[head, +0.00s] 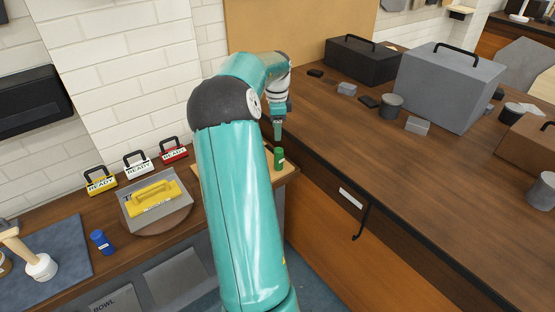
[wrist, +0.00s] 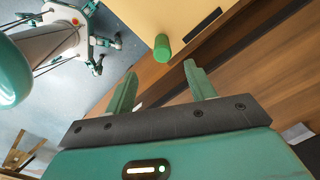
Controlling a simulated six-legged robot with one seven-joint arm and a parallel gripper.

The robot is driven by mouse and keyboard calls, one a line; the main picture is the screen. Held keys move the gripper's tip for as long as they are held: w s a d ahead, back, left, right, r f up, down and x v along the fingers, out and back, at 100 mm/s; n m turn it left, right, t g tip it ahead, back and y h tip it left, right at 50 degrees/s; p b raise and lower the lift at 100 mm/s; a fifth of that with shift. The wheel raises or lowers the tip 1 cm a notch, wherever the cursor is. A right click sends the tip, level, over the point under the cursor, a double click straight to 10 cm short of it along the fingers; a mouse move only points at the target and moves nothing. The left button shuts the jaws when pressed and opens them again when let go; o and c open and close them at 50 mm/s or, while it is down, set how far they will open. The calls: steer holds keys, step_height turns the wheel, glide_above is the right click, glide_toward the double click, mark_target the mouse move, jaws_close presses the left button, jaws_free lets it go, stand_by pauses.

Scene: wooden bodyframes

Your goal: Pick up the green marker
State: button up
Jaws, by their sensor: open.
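The green marker (head: 279,158) is a short green cylinder with a pale label, standing upright on a light wooden surface (head: 291,173) beside the dark counter. My gripper (head: 278,131) is just above it in the head view, pointing down. In the wrist view the marker (wrist: 162,47) lies ahead of the two spread fingers of my gripper (wrist: 160,74), with a gap between them and it. The fingers are open and empty. My arm hides part of the surface left of the marker in the head view.
A dark wooden counter (head: 440,190) on the right rises beside the marker. It bears grey boxes (head: 450,85) and small blocks. On the left bench are a blue cylinder (head: 102,241), a grey tray (head: 132,213) with a yellow tool, and several READY-labelled holders (head: 138,167).

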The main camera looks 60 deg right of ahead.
mark_target(279, 158)
steer(key=shift+s+d+f, duration=0.2)
steer(key=shift+d+f, duration=0.15)
steer(key=shift+f, duration=0.05)
step_height(279, 158, down, 14)
steer(key=shift+r, duration=0.25)
steer(key=shift+c, duration=0.4)
steer(key=c, duration=1)
